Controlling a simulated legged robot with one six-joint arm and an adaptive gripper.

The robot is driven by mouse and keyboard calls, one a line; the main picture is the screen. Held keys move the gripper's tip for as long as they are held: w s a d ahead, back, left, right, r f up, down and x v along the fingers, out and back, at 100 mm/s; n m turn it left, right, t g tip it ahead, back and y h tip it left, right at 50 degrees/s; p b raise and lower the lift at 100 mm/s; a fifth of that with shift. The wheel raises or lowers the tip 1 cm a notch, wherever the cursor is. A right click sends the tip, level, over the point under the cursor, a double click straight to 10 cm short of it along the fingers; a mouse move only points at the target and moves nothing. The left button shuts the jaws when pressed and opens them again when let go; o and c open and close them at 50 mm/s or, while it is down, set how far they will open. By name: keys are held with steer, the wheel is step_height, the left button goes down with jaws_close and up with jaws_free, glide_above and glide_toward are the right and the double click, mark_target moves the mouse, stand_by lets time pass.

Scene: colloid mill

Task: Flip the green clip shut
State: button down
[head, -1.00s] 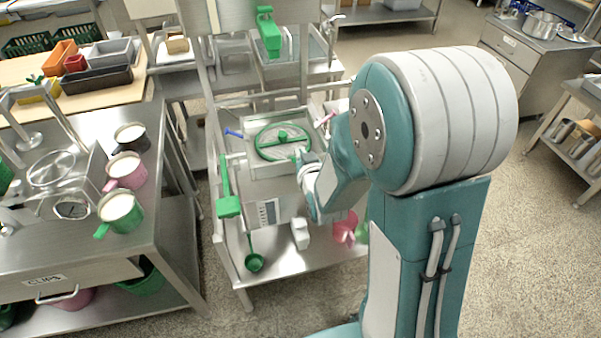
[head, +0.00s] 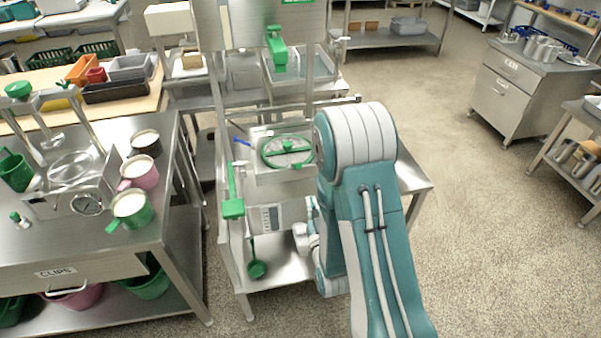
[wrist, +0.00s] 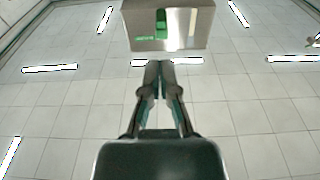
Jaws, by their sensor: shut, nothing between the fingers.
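My gripper (wrist: 159,68) points upward in the wrist view, with its two dark fingers together and nothing between them. Beyond the fingertips, and apart from them, is a metal box (wrist: 190,30) with an upright green piece (wrist: 161,22) on its face. In the head view my arm hides the fingers. A green clip-like part (head: 277,48) hangs on the upright frame above the mill. A green lever with a block (head: 232,208) is on the frame's left side. I cannot tell for certain which green part is the clip, or which one the wrist view shows.
The mill's green handwheel (head: 286,152) lies left of my arm, with a green ladle (head: 257,268) below. A steel table (head: 120,245) with pots and a drawer marked CLIPS (head: 66,284) stands on the left. Floor (head: 480,230) on the right is clear.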

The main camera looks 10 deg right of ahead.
glide_toward(296, 165)
steer(key=w+r, duration=0.4)
steer(key=shift+w+d+f, duration=0.15)
steer(key=shift+w+f, duration=0.5)
steer(key=shift+w, duration=0.15)
steer(key=shift+w+d+f, duration=0.1)
steer(key=shift+w+f, duration=0.55)
steer(key=shift+w, duration=0.15)
steer(key=w+f, duration=0.1)
steer(key=w, duration=0.1)
steer(key=w+f, duration=0.2)
